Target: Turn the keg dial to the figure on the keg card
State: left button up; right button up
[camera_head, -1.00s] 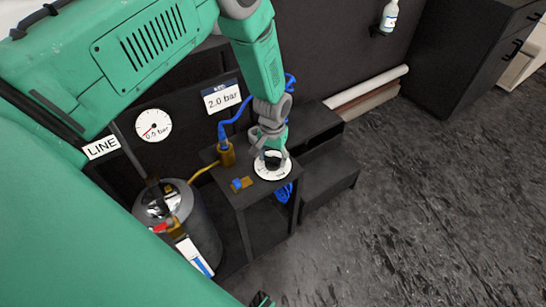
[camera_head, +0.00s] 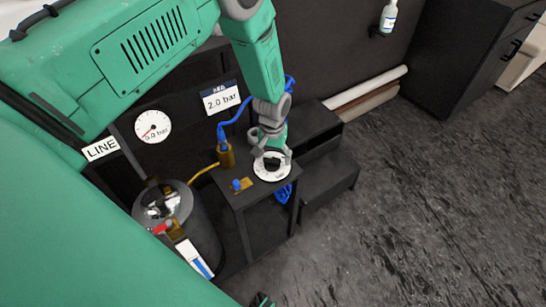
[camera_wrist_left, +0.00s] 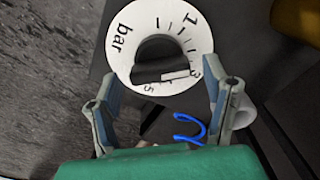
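The keg dial (camera_head: 272,166) is a white disc with a black knob, on top of a dark stand. In the left wrist view the dial (camera_wrist_left: 118,62) shows a scale with 1, 3, 5 and "bar"; the knob (camera_wrist_left: 160,58) has a pale pointer bar toward the lower right, near the 3. The keg card (camera_head: 222,97) on the wall reads 2.0 bar. My left gripper (camera_head: 272,148) is over the dial. In the wrist view its fingers (camera_wrist_left: 163,92) are apart, below and either side of the knob; contact is not visible.
A round gauge (camera_head: 153,126) reads about 0.0 bar, above a LINE sign (camera_head: 102,149). A metal keg (camera_head: 195,225) stands left of the stand. A brass fitting (camera_head: 226,154) with a blue hose and a blue-handled valve (camera_head: 241,185) are near the dial.

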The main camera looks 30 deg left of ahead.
pick_arm(q)
jog(key=shift+s, duration=0.1)
notch_tip(320, 180, up, 12)
dwell(0.5)
jog(key=shift+f, duration=0.1)
jog(key=s+d+f+m, duration=0.1)
jog(key=s+f, duration=0.4)
jog(key=s, duration=0.3)
jog(key=s+d+f+m, duration=0.1)
jog(key=s+f, duration=0.4)
jog(key=s, duration=0.3)
jog(key=s+d+m, duration=0.1)
jog(key=s+m, duration=0.1)
jog(key=s, duration=1.2)
jog(key=shift+s+d, duration=0.3)
jog(key=shift+d, duration=0.05)
